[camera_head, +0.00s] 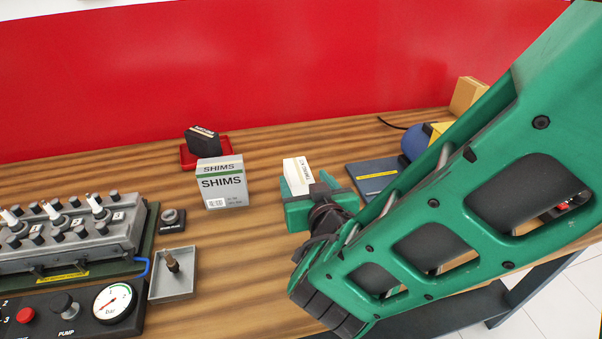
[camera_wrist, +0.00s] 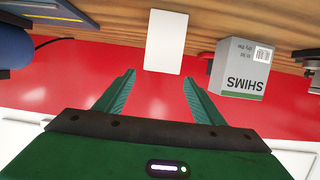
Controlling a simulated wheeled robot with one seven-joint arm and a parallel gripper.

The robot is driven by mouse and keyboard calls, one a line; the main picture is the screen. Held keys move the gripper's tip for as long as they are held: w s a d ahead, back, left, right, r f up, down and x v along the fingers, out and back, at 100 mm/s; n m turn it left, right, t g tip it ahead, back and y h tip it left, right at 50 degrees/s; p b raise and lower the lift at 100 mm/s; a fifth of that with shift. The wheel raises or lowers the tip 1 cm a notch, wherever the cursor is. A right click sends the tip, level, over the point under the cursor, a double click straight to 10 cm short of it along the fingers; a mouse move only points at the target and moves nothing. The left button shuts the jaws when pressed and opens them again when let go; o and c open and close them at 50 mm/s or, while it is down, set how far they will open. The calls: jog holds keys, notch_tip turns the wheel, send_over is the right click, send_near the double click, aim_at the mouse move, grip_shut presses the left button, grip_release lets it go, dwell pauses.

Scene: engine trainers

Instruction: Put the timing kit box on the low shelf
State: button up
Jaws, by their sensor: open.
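My gripper (camera_head: 308,190) is open with green fingers, close to the near side of the box. The fingers also show apart and empty in the wrist view (camera_wrist: 159,77). A dark grey surface (camera_head: 450,313) lies below the bench edge at lower right; I cannot tell whether it is the low shelf.
A grey shims box (camera_head: 221,184) stands left of the timing box. A red tray (camera_head: 187,155) with a black box is behind it. A blue-grey folder (camera_head: 368,177) lies to the right. A grey tray (camera_head: 173,276) and engine trainer (camera_head: 70,240) fill the left.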

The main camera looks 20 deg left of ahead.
jog(key=v, duration=0.5)
